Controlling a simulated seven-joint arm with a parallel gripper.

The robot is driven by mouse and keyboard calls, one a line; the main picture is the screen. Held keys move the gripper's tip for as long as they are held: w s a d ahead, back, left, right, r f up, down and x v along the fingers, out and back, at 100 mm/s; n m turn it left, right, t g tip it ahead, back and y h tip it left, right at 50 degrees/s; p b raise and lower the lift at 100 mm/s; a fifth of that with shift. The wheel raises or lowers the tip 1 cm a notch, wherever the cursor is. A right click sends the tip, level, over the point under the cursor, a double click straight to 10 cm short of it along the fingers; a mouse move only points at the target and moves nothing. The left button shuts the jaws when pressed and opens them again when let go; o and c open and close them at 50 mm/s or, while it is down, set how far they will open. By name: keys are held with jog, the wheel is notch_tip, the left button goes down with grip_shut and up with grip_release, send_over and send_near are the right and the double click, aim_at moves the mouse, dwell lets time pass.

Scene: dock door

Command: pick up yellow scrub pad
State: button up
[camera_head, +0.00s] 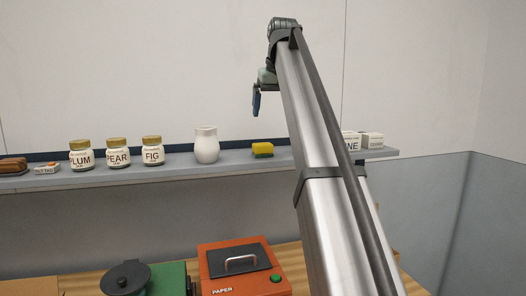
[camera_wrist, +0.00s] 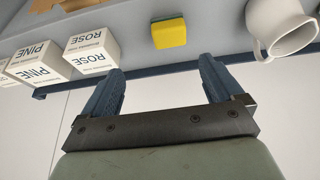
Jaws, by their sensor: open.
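The yellow scrub pad (camera_head: 262,148) has a green layer underneath and rests on the grey wall shelf, right of a white jug. It also shows in the wrist view (camera_wrist: 169,33), on the shelf beyond my fingertips. My gripper (camera_wrist: 160,80) has its two blue fingers spread wide with nothing between them. In the head view my gripper (camera_head: 256,103) hangs in the air above the shelf, higher than the pad. The pad is not touched by the fingers. The arm hides part of the shelf right of the pad.
A white jug (camera_head: 206,145) stands left of the pad. White boxes marked ROSE (camera_wrist: 92,50) and PINE (camera_wrist: 38,62) stand on the pad's other side. An orange PAPER bin (camera_head: 243,268) is below.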

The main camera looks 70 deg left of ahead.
aim_at(263, 144)
jog(key=x, duration=0.5)
jog(key=s+x, duration=0.1)
jog(key=x, duration=0.2)
jog(key=shift+a, duration=0.1)
jog(key=shift+s+x, duration=0.2)
jog(key=shift+x, duration=1.15)
jog(key=shift+s+x, duration=0.15)
jog(key=shift+x, duration=1.2)
jog(key=c, duration=1.1)
